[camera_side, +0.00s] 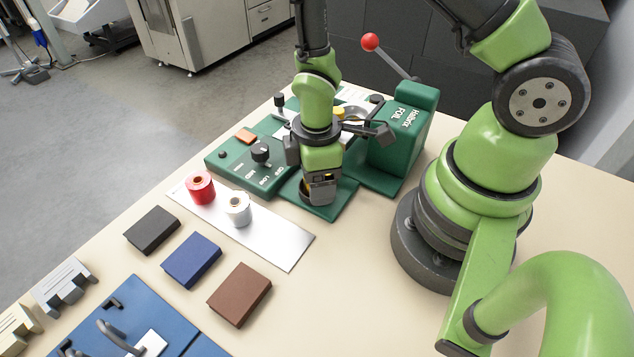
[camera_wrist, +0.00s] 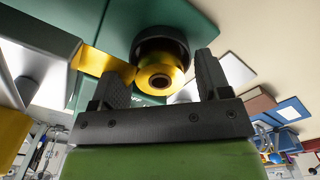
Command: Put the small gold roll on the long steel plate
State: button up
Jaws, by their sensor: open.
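The small gold roll (camera_wrist: 158,75) shows in the wrist view against a dark round holder, with a gold strip (camera_wrist: 100,62) beside it to the left. My gripper (camera_wrist: 162,72) is open. Its two dark fingers appear on either side of the roll; I cannot tell whether either touches it. In the side view my wrist stands over the green foil machine (camera_side: 405,130) and hides much of the area around the roll. The long steel plate (camera_side: 268,240) lies flat on the table, left of and in front of the machine.
A red roll (camera_side: 200,188) and a white roll (camera_side: 237,210) stand on the plate; its near right end is bare. Black (camera_side: 151,230), blue (camera_side: 191,260) and brown (camera_side: 239,294) blocks lie in front. A lever with a red knob (camera_side: 370,42) rises behind the machine.

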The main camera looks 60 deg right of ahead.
jog(key=c, duration=0.8)
jog(key=shift+r, duration=3.75)
jog(key=shift+c, duration=0.2)
